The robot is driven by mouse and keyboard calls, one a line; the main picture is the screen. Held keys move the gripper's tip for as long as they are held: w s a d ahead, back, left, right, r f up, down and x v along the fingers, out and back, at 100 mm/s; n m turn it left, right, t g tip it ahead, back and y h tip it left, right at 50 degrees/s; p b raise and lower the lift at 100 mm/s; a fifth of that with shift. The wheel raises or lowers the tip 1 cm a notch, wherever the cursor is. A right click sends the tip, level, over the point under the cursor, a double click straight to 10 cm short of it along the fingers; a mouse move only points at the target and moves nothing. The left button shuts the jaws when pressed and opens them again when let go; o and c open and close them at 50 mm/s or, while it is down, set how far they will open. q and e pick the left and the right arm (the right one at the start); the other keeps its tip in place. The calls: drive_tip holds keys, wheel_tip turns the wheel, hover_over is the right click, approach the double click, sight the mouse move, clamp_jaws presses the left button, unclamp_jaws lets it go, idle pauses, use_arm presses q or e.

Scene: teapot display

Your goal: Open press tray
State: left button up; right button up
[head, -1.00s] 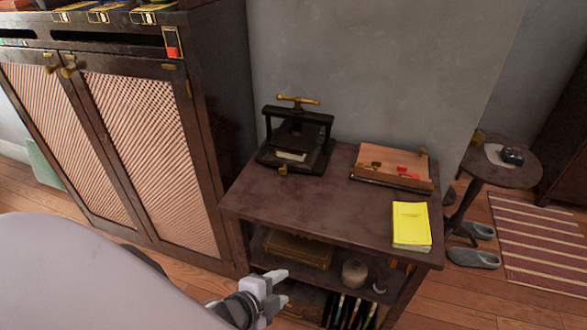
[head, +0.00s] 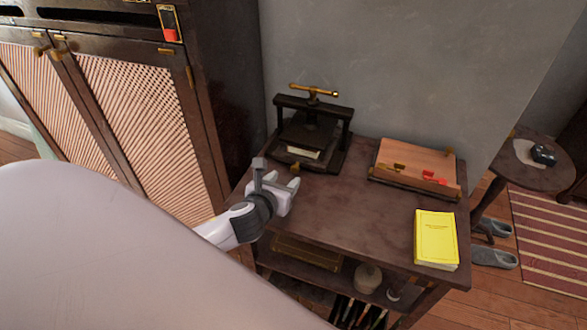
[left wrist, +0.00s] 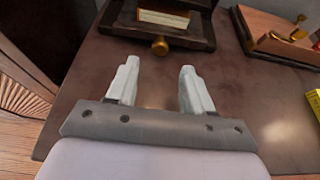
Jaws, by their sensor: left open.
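The book press (head: 312,132) stands at the back left of the dark wooden table, a black frame with a brass T-handle (head: 313,91) on top. A pale-edged block (head: 303,152) lies under its plate. A small brass knob (head: 295,168) sits at the front of the press base; the knob (left wrist: 160,45) also shows in the left wrist view, ahead of and between the fingertips. My left gripper (head: 278,180) is open and empty above the table's left part, just in front of the knob and apart from it. My right gripper is not in view.
A wooden board box (head: 415,165) with brass and red pieces lies right of the press. A yellow book (head: 436,238) lies at the table's front right. The tabletop (head: 360,215) between is clear. A cabinet (head: 130,110) stands close on the left.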

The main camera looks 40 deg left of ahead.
sight(294, 170)
use_arm(q)
drive_tip(key=shift+b+x, duration=0.45)
drive_tip(key=shift+x, duration=2.55)
clamp_jaws()
